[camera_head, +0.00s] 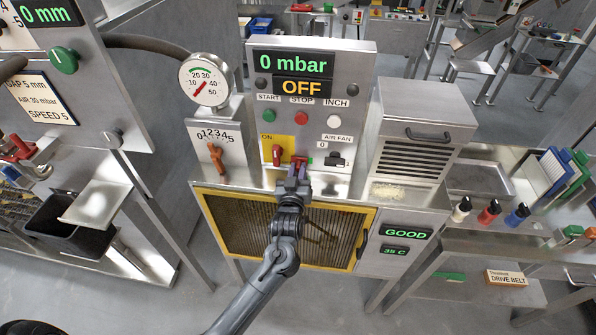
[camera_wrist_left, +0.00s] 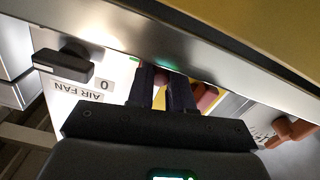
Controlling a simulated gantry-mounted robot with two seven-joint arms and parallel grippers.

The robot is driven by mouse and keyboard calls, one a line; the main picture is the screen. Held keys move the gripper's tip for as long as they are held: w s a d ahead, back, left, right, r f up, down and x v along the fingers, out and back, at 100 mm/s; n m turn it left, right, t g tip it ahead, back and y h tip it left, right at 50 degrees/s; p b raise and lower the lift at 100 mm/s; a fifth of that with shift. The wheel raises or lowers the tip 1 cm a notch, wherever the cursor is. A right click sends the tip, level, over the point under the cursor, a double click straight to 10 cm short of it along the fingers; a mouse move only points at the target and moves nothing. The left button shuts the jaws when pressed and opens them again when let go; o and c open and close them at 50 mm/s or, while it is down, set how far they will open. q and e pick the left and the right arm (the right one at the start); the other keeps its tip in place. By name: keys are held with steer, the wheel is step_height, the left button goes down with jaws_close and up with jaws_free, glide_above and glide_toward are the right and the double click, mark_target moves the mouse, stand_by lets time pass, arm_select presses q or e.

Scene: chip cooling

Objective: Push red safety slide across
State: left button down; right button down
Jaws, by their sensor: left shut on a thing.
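My left gripper (camera_head: 296,172) is at the lower front of the control panel, its fingers shut on a small red piece (camera_head: 299,161), which I take to be the red safety slide. In the left wrist view the two dark fingers (camera_wrist_left: 164,92) have a reddish piece between them, mostly hidden. A second red handle (camera_head: 277,155) stands just left of the fingers on the yellow ON plate (camera_head: 270,146). It also shows beside the fingers in the left wrist view (camera_wrist_left: 204,96). I cannot tell whether the two red parts are joined. My right gripper is not in view.
The black AIR FAN switch (camera_head: 337,160) is just right of the gripper. An orange lever (camera_head: 217,158) stands to the left, below a pressure gauge (camera_head: 206,82). Displays read 0 mbar (camera_head: 293,64) and OFF (camera_head: 300,88). A yellow-framed grille (camera_head: 240,228) lies below.

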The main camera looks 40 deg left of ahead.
arm_select(q)
steer(key=shift+s+a+r+p, duration=0.1)
steer(key=shift+s+a+p, duration=0.2)
steer(key=shift+a, duration=0.25)
steer(key=shift+s+a+p, duration=0.25)
steer(key=shift+s+a, duration=0.05)
steer(key=shift+a, duration=0.3)
steer(key=c, duration=1)
jaws_free()
steer(key=shift+s, duration=0.1)
